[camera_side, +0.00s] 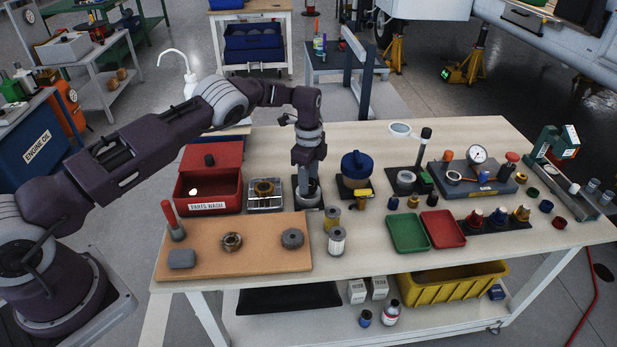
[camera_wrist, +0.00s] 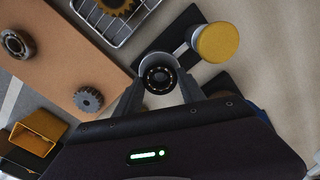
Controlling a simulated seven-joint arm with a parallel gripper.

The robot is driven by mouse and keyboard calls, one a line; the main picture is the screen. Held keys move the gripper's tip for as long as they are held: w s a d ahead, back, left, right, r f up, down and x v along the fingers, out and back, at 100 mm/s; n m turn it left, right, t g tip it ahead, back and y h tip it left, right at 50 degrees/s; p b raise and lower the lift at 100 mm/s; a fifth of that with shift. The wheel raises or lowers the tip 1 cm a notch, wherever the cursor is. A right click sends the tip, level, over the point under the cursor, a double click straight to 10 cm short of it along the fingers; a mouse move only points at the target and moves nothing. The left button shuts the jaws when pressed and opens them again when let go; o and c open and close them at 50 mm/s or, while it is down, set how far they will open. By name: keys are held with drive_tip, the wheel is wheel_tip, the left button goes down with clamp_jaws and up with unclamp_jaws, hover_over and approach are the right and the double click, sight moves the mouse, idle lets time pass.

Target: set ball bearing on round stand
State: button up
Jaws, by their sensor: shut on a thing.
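My gripper (camera_side: 308,186) points straight down over the left middle of the bench. In the wrist view my gripper (camera_wrist: 158,92) has its two fingers closed on either side of the ball bearing (camera_wrist: 159,80), a dark ring with small bright balls. Behind the bearing is a pale grey round form (camera_wrist: 152,60), apparently the round stand, with a black base. In the side view the stand (camera_side: 308,199) is under my fingers and mostly hidden by them. I cannot tell whether the bearing touches it.
A tan mat (camera_side: 200,262) with another bearing (camera_side: 231,241) and a gear (camera_side: 292,238) lies front left. A wire tray (camera_side: 264,204) and red parts-wash bin (camera_side: 208,190) stand left of my gripper. Cans (camera_side: 338,240) stand close in front; a blue-lidded pot (camera_side: 357,165) stands right.

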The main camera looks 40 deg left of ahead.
drive_tip(key=shift+f, duration=0.5)
drive_tip(key=o, duration=1.3)
drive_tip(key=shift+o, duration=0.2)
drive_tip(key=shift+r, duration=3.5)
